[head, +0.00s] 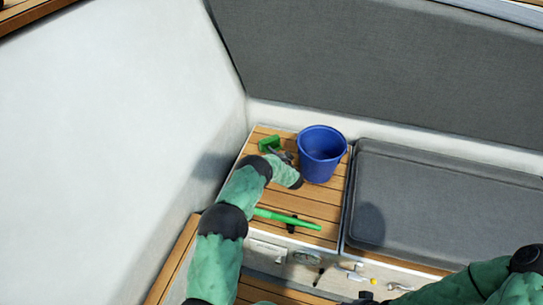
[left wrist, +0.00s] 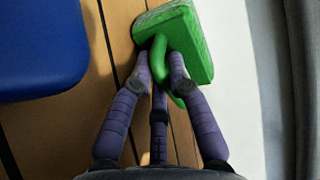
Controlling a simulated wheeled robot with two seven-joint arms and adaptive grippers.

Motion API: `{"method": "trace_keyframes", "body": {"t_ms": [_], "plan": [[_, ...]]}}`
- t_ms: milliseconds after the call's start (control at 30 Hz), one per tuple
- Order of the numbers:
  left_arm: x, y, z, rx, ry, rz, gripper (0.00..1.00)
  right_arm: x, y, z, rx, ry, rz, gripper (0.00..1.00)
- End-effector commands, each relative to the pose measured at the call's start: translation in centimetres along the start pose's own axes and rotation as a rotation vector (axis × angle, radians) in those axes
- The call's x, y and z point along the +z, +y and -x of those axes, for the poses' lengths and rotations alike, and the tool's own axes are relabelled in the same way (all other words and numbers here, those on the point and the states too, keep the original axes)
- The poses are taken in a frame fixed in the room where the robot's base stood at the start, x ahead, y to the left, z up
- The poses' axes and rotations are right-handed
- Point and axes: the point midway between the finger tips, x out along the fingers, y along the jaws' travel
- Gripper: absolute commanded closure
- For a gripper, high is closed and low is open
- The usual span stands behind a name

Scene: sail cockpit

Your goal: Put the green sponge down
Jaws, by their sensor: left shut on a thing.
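The green sponge (left wrist: 195,38) is a green block with a curved green handle, seen large in the left wrist view. It also shows small in the head view (head: 268,144), at the back left of the slatted wooden seat. My left gripper (left wrist: 160,68) has its purple fingers closed around the handle, with the block beyond the fingertips. In the head view the left gripper (head: 280,156) is partly hidden by my own wrist. I cannot tell whether the sponge touches the wood. My right gripper is out of view; only part of that arm shows at the lower right.
A blue bucket (head: 321,154) stands close to the right of the gripper. A green bar (head: 288,218) lies across the seat's front part. A white wall (head: 120,130) rises at left, and a grey cushion (head: 440,205) lies at right. Some bare slats (head: 318,205) show between bucket and bar.

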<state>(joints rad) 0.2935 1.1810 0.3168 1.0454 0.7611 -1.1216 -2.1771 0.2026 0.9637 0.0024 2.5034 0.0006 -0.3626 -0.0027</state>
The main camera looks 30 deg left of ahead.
Motion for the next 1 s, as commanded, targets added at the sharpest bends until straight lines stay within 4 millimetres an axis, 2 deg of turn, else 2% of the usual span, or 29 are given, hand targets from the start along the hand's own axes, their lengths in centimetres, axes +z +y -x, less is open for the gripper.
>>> {"method": "trace_keyframes", "body": {"t_ms": [233, 267, 300, 333, 733, 867, 1000], "plan": [[0.0, 0.2, -0.2, -0.004, 0.0, 0.002, 1.0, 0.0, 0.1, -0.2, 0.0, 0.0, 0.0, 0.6], [0.0, 0.3, -0.2, -0.003, 0.0, 0.002, 0.73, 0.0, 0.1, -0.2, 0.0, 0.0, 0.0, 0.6], [0.0, 0.3, -0.2, -0.003, 0.0, 0.002, 0.62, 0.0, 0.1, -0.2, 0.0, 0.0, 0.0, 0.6], [0.0, 0.2, -0.2, -0.003, 0.0, 0.002, 0.58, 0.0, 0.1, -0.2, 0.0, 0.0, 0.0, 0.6], [-0.1, 0.1, 0.3, -0.003, 0.0, 0.002, 0.58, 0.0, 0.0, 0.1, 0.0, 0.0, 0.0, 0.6], [-0.1, 0.1, 1.9, -0.001, 0.002, 0.001, 0.58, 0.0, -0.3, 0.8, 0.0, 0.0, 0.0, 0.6], [-0.1, -0.1, 4.5, -0.001, 0.002, 0.001, 0.58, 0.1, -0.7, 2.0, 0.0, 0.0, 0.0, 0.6]]}}
